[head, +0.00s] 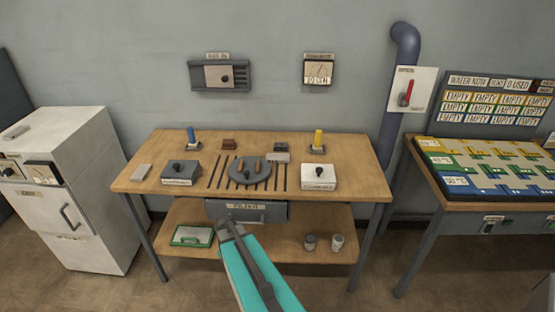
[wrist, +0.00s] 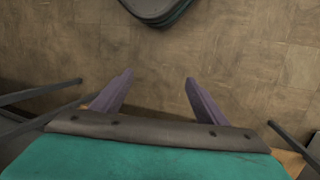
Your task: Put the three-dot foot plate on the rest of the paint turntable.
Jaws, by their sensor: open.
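I cannot make out three dots on any plate. A small grey plate or block (head: 142,172) lies at the bench's left end, and another grey block (head: 278,157) sits behind the turntable to the right. My gripper (head: 226,219) is in front of the bench near its drawer. In the wrist view my gripper (wrist: 158,78) is open and empty, with bare floor between its purple fingers.
The workbench (head: 345,185) also carries a dark box (head: 181,172), a white box (head: 319,176) and blue and yellow upright pieces. A green-edged tray (head: 192,236) and jars lie on the lower shelf. A white cabinet (head: 75,200) stands left; a board table stands right.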

